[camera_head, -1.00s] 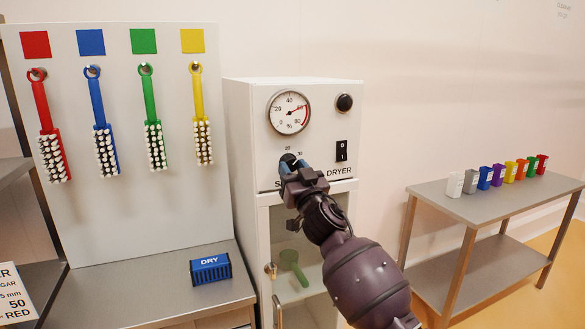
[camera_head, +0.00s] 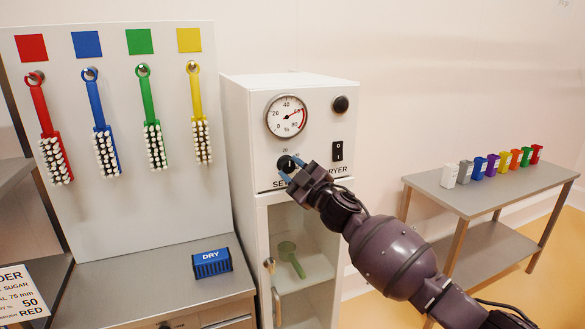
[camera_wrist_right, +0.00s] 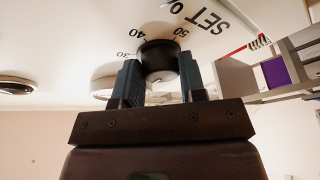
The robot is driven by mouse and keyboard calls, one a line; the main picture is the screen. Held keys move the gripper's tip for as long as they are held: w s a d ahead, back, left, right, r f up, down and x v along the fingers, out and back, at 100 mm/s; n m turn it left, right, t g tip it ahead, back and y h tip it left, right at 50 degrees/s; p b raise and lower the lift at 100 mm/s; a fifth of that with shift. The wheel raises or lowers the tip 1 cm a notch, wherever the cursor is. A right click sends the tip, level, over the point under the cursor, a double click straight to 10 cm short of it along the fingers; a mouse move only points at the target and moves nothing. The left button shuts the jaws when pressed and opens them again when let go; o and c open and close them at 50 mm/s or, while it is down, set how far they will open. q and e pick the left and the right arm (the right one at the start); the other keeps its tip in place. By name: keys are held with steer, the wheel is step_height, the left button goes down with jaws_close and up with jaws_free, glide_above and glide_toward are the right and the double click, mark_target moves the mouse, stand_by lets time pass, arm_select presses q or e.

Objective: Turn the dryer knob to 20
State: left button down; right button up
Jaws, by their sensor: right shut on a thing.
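The dryer (camera_head: 240,140) is a white cabinet with a black, round setting knob (camera_head: 286,163) low on its front panel. My right gripper (camera_head: 295,172) is at the knob and covers part of it and of the lettering. In the right wrist view the knob (camera_wrist_right: 158,58) sits between the two fingers of my right gripper (camera_wrist_right: 161,82), which is shut on it. The scale numbers 30, 40 and 50 and the letters "SET" show around it there. Which number the knob points to is not clear. My left gripper is not in view.
Above the knob are a round gauge (camera_head: 286,115), a black button (camera_head: 340,104) and a rocker switch (camera_head: 337,151). A glass door below shows a green scoop (camera_head: 290,259). Brushes hang at left above a blue DRY block (camera_head: 211,263).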

steer(key=shift+n, duration=0.3)
steer(key=o, duration=0.9)
steer(key=shift+o, duration=0.2)
steer(key=b+v, duration=0.1)
steer(key=v, duration=0.9)
steer(key=shift+s+d, duration=0.3)
steer(key=shift+f, duration=0.1)
